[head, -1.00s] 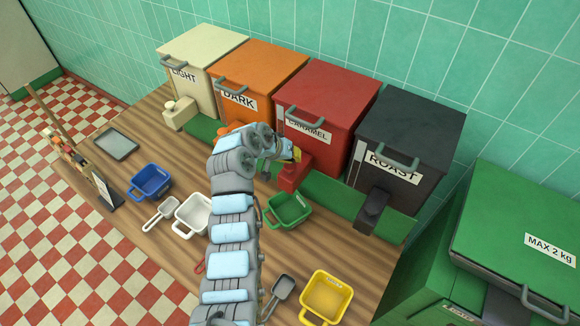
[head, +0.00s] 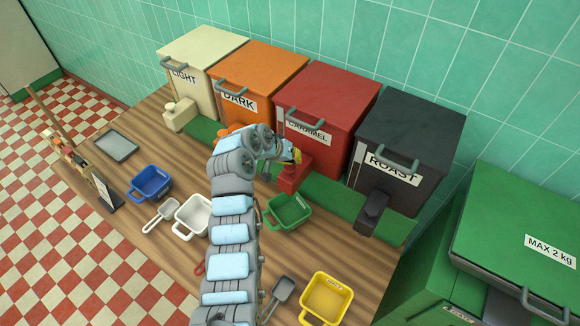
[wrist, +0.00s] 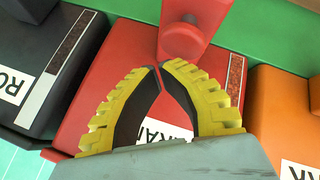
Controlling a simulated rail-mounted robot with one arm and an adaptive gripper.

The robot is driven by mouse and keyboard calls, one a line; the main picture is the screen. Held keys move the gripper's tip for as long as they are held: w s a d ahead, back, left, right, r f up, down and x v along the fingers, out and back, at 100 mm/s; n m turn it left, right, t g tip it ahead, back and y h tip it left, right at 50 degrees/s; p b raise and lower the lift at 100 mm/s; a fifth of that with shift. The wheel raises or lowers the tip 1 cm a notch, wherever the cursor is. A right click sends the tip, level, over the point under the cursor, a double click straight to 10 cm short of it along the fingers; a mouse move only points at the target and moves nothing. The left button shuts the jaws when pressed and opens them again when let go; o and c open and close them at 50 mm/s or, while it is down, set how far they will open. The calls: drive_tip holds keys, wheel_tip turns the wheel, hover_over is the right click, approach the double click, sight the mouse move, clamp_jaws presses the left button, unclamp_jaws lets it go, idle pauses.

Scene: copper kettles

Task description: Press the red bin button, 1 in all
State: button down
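The red bin (head: 327,106), labelled CARAMEL, stands between the orange and black bins. Its red spout block (head: 293,176) juts out at the front, low down. In the wrist view the rounded red button (wrist: 183,40) on this block (wrist: 195,12) lies just beyond my fingertips. My gripper (wrist: 160,67) has yellow ribbed fingers with dark inner pads. The tips come together and hold nothing. In the head view my gripper (head: 295,157) hangs over the red block, partly hidden by my arm. I cannot tell whether it touches the button.
Cream (head: 203,65), orange (head: 258,77) and black (head: 408,145) bins stand alongside. A green tub (head: 288,211) sits below the red spout. White (head: 194,215), blue (head: 150,182) and yellow (head: 327,297) tubs and a grey scoop (head: 280,292) lie around my arm. A green cabinet (head: 515,235) stands right.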

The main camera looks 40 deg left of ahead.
sight(293, 166)
drive_tip(key=shift+f, duration=0.15)
drive_tip(key=shift+f+b, duration=0.3)
drive_tip(key=shift+b, duration=0.1)
drive_tip(key=shift+f+b, duration=0.6)
drive_tip(key=shift+f, duration=0.35)
idle(1.4)
drive_tip(key=shift+r, duration=0.2)
drive_tip(key=shift+r+p, duration=0.45)
drive_tip(key=shift+r, duration=0.7)
drive_tip(key=shift+r, duration=0.15)
drive_tip(key=shift+r+p, duration=0.75)
drive_tip(key=shift+r, duration=1.6)
